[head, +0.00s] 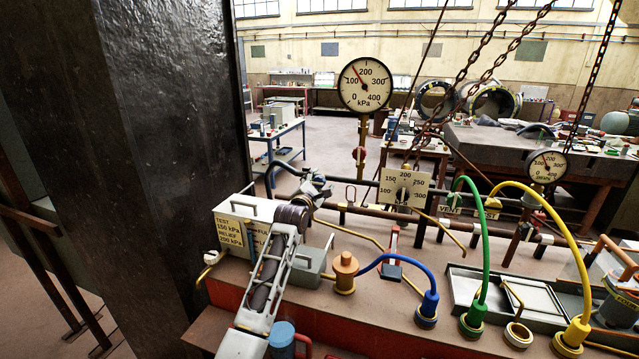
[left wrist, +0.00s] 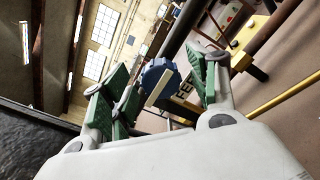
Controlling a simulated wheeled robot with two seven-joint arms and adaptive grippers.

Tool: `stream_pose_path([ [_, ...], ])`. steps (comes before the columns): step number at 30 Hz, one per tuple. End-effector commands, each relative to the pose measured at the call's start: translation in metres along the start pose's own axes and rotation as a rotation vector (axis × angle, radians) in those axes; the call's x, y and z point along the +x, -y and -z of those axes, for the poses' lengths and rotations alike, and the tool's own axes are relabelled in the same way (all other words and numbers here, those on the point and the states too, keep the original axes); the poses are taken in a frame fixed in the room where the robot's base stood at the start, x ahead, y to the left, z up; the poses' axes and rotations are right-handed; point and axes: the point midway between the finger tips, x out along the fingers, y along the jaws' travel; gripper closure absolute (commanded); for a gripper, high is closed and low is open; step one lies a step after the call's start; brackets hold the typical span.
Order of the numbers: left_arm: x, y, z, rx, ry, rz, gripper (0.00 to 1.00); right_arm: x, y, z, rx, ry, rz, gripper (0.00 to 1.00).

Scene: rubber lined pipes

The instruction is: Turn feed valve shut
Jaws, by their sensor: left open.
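My left gripper (head: 318,190) is at the pipe line, beyond the white test box (head: 246,222). In the left wrist view its green-padded fingers (left wrist: 160,88) are spread apart. A blue knob with a pale bar, apparently the feed valve (left wrist: 157,76), shows in the gap between them. I cannot tell whether a finger touches it. A yellow label (left wrist: 184,92) beside it reads "FE", the rest hidden. My right gripper does not show.
A large round gauge (head: 367,85) stands behind the pipes, its red needle between 100 and 200. A square dial (head: 404,188), a red-handled valve (head: 394,240) and blue (head: 400,262), green (head: 483,220) and yellow (head: 560,222) hoses stand right. A dark column (head: 130,120) rises left.

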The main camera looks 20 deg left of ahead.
Motion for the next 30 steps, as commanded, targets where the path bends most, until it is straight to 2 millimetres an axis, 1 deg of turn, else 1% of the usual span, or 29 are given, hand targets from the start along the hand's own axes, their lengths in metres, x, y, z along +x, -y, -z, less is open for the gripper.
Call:
stream_pose_path([
  [6,0.0097,-0.0005,0.0002,0.002,-0.001,0.000,0.41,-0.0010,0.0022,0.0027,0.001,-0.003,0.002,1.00],
  [18,0.0117,-0.0005,0.0003,0.001,0.000,-0.001,0.41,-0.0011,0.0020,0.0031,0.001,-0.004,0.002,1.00],
  [28,0.0116,-0.0003,0.0003,0.001,0.000,0.000,0.83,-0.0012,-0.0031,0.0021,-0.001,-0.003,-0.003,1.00],
  [29,0.0116,-0.0002,0.0003,0.001,0.000,0.000,0.86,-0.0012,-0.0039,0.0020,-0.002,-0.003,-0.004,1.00],
  [30,0.0116,-0.0002,0.0003,0.001,0.000,0.000,0.86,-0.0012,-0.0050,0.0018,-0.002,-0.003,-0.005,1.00],
])
